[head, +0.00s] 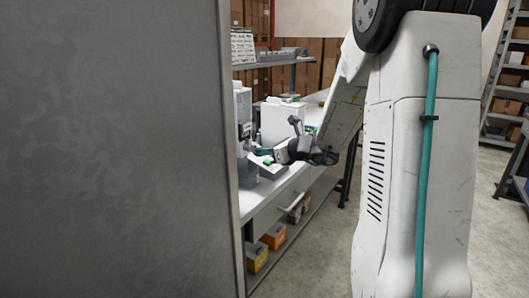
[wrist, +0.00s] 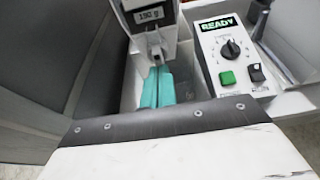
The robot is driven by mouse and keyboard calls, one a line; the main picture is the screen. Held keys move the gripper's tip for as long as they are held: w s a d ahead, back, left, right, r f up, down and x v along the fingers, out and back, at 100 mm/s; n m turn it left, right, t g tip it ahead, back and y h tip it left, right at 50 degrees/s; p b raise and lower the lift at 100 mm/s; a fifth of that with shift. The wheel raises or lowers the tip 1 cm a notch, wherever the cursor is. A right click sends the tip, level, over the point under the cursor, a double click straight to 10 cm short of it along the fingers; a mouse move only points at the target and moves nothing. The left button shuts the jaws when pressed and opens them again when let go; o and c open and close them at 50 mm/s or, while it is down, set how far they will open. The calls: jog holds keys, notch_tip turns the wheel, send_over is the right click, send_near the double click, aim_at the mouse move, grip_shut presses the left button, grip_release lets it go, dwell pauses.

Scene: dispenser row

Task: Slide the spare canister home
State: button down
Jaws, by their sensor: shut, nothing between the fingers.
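My gripper (wrist: 158,72) shows in the wrist view as two teal fingers lying together, shut and empty. Their tips are just below the nozzle of a dispenser (wrist: 149,18) whose display reads "190 g". I cannot tell whether the tips touch anything. In the head view my gripper (head: 262,152) reaches left over the bench, close to the white dispenser (head: 243,105). I cannot make out a spare canister for certain in either view.
A control box (wrist: 229,60) right of the fingers reads "READY" and has a knob, a green button and a black switch. A large grey panel (head: 110,150) hides the bench's left side in the head view. Boxes sit on the bench's lower shelf (head: 287,238).

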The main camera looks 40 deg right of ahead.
aim_at(255, 147)
jog(key=shift+w, duration=0.15)
jog(key=shift+w+a, duration=0.25)
jog(key=shift+w, duration=0.45)
jog(key=shift+w+a, duration=0.3)
jog(key=shift+w, duration=0.35)
jog(key=shift+w+a, duration=0.25)
jog(key=shift+w, duration=0.55)
jog(key=s+d, duration=0.2)
jog(key=s, duration=0.5)
jog(key=shift+s+d, duration=0.25)
jog(key=shift+d, duration=0.1)
